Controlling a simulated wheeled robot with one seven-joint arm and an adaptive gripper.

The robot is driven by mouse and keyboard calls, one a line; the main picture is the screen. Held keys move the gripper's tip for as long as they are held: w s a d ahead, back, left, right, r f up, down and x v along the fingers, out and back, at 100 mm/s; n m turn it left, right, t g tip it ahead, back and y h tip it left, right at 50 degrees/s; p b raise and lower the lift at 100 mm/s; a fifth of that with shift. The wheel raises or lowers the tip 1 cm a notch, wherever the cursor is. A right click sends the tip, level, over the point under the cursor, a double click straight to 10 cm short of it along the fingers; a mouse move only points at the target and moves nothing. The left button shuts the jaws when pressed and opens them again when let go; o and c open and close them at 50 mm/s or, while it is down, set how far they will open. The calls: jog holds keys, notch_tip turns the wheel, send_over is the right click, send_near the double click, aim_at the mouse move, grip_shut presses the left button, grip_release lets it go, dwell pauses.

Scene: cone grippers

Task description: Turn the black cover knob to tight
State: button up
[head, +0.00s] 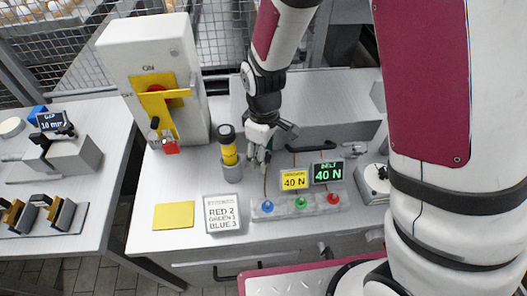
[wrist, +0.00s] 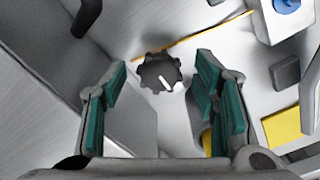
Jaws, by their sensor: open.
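The black cover knob (wrist: 160,72) shows in the wrist view as a scalloped round knob with a white pointer line slanting toward the lower right. It sits on a pale grey surface between my gripper's fingertips. My gripper (wrist: 160,84) is open, with one teal-padded finger left of the knob and one right of it. Both fingers look apart from the knob; I cannot tell how far above it they are. In the head view my gripper (head: 259,157) points down over the bench, and I cannot make out the knob there.
A grey cup (head: 232,172) holding a yellow-and-black cylinder (head: 228,150) stands close left of my gripper. A tall white machine (head: 160,60) stands at the left.

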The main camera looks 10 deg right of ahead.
jog(key=c, duration=1.2)
jog(key=shift+o, duration=0.2)
jog(key=shift+m, duration=0.3)
jog(key=m+p, duration=0.1)
jog(key=m, duration=0.3)
jog(key=shift+p, duration=0.3)
jog(key=m+p, duration=0.1)
jog(key=m, duration=0.3)
jog(key=shift+s+r+m+p, duration=0.1)
jog(key=shift+m+p, duration=0.2)
jog(key=shift+m, duration=0.1)
jog(key=m+p, duration=0.2)
jog(key=m, duration=0.2)
jog(key=shift+m, duration=0.3)
jog(key=shift+a+m+p, duration=0.1)
jog(key=shift+m+p, duration=0.65)
jog(key=shift+m, duration=1.45)
